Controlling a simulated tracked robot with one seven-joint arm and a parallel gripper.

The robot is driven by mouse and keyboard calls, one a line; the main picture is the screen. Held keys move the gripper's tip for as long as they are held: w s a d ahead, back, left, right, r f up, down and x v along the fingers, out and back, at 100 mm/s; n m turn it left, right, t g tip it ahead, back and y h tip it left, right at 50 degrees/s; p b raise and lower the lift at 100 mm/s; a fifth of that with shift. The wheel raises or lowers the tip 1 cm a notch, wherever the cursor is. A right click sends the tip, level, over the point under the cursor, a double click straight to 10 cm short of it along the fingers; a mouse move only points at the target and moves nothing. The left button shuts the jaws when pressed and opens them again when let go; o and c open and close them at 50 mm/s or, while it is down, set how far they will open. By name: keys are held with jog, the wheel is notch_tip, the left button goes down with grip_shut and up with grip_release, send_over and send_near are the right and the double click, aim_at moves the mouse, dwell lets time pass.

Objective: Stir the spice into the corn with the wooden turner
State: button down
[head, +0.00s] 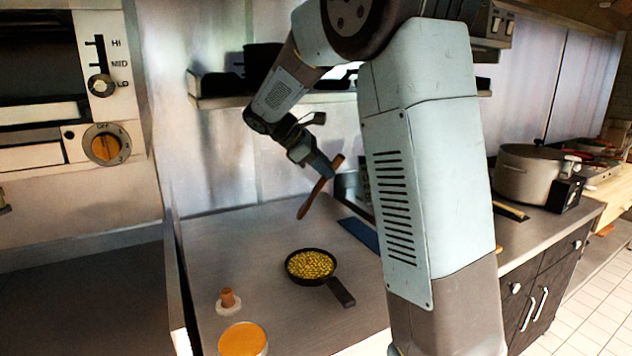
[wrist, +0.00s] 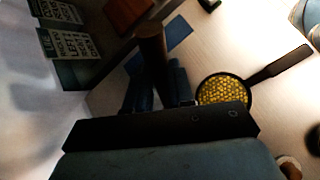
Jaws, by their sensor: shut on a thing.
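My gripper (head: 322,168) is shut on the wooden turner (head: 312,201), held tilted in the air above the counter, up and behind the pan. Its lower end hangs free, apart from the corn. In the wrist view, the turner (wrist: 152,52) stands up between the fingers of my gripper (wrist: 155,88). The corn (head: 311,264) is a yellow layer in a small black pan (head: 334,281) on the counter, its handle pointing toward the lower right. The wrist view also shows the corn (wrist: 223,91), partly cut off by my gripper body. I cannot make out spice on the corn.
A small brown item on a white base (head: 228,303) and an orange-topped round container (head: 243,339) stand left of and nearer than the pan. A blue mat (head: 357,234) lies behind it. A large pot (head: 531,176) stands at right. A shelf (head: 222,101) hangs at back.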

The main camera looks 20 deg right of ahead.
jog(key=s+a+m+g, duration=0.15)
jog(key=s+a, duration=0.35)
jog(key=s, duration=0.6)
jog(key=shift+d+f, duration=1.95)
jog(key=shift+f, duration=1.75)
jog(key=a+r, duration=0.4)
jog(key=r, duration=0.4)
